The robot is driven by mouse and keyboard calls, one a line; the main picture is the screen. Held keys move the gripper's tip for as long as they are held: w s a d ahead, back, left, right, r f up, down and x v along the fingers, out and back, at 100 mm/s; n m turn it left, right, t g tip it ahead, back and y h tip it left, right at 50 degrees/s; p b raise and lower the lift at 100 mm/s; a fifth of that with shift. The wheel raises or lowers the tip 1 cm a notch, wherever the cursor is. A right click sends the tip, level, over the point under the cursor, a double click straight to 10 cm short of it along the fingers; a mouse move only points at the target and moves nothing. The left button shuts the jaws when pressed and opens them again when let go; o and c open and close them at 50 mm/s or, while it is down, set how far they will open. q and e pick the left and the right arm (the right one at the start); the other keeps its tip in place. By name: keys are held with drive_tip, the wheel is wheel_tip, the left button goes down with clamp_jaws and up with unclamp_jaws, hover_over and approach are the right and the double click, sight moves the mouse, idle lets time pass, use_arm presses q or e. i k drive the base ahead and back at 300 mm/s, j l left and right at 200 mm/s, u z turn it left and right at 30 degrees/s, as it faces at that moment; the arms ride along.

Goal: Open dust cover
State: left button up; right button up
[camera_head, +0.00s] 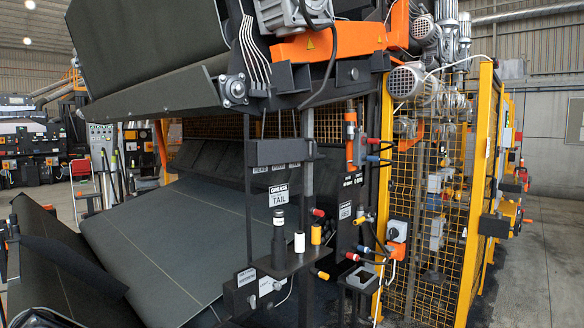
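Neither of my grippers shows in the head view. No part is clearly marked as the dust cover, and I cannot tell which part it is. A machine station stands in the middle, with a small sign reading GREASE TAIL (279,195). Below the sign, a dark stepped cylinder (279,240), a white cylinder (299,242) and a yellow cylinder (316,234) stand on a black shelf (290,264). Red-ended fittings (318,212) and blue-ended fittings (374,158) stick out of the black panels nearby. A small open black tray (362,278) sits at the lower right of the station.
A wide dark conveyor belt (170,250) fills the left. A large dark chute (150,50) and an orange beam (330,44) hang overhead. A yellow mesh fence (472,190) stands right of the station. Open concrete floor (545,265) lies at the far right.

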sight(271, 152)
drive_tip(key=i+u, duration=0.1)
drive_tip(key=u, duration=0.4)
drive_tip(key=i+l+u, duration=0.4)
drive_tip(key=l, duration=0.2)
drive_tip(key=l+u, duration=0.2)
drive_tip(key=i+l+u, duration=0.2)
drive_tip(key=l, duration=0.25)
drive_tip(key=k, duration=0.1)
